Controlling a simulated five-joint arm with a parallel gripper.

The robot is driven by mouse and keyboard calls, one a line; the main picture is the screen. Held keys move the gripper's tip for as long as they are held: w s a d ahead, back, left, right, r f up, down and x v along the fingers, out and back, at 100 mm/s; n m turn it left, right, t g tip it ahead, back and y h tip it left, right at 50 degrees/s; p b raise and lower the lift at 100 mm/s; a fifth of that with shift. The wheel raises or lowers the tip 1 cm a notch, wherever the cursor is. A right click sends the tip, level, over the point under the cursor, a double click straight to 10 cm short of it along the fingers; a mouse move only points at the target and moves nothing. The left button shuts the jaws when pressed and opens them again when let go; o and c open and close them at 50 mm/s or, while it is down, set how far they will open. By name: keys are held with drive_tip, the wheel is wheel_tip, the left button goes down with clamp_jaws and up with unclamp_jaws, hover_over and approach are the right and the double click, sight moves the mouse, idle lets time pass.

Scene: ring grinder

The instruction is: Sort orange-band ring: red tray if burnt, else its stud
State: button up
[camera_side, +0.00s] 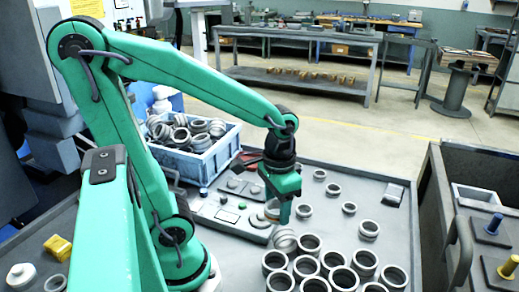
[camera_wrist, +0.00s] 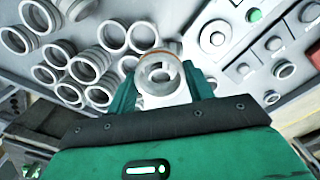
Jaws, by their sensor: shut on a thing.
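My gripper (camera_side: 280,208) is shut on a pale grey ring with a thin orange band (camera_side: 272,209), above the table's middle. In the wrist view, the ring (camera_wrist: 160,74) sits between the two fingers of my gripper (camera_wrist: 162,84), its opening facing the camera. The orange line shows along its far edge. Its visible face looks pale grey, with no clear dark burn; the underside is hidden. At the right of the side view stand a blue-topped stud (camera_side: 495,224) and a yellow-topped stud (camera_side: 509,266). I cannot make out a red tray for certain.
Several loose grey rings (camera_side: 332,260) cover the table's front and lie close to my gripper. A blue crate (camera_side: 216,160) full of rings stands behind. A grey control panel (camera_side: 228,211) lies left of my gripper.

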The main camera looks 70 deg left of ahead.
drive_tip(key=a, duration=0.1)
drive_tip(key=n, duration=1.2)
hover_over(232, 182)
wheel_tip(232, 182, down, 9)
drive_tip(key=shift+f, duration=0.25)
drive_tip(key=shift+d+f, duration=0.1)
drive_tip(key=shift+f, duration=2.1)
